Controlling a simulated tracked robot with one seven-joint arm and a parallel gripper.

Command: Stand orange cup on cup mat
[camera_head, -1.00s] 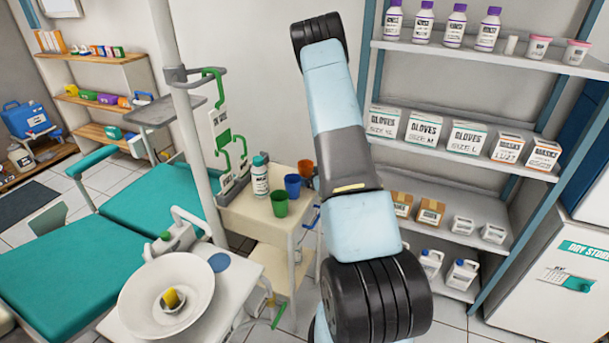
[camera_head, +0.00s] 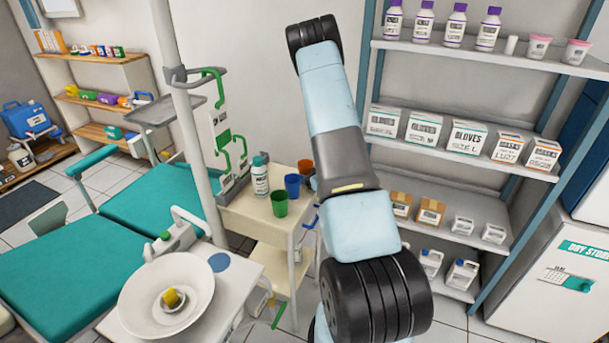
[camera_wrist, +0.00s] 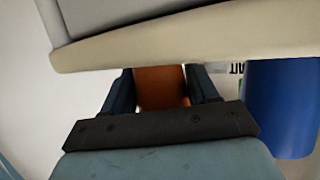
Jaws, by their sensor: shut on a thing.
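The orange cup (camera_head: 305,167) is on the trolley top at its back right corner in the head view. In the wrist view my gripper (camera_wrist: 162,84) is shut on the orange cup (camera_wrist: 160,92), with one finger on each side of it. In the head view my gripper is mostly hidden behind my own arm. I cannot tell whether the cup is clear of the surface.
A blue cup (camera_head: 292,186) stands close to the orange one and shows in the wrist view (camera_wrist: 280,105). A green cup (camera_head: 279,203) and a white bottle (camera_head: 260,177) are also on the trolley (camera_head: 245,215). A white basin (camera_head: 140,300) and a pole (camera_head: 182,120) stand left.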

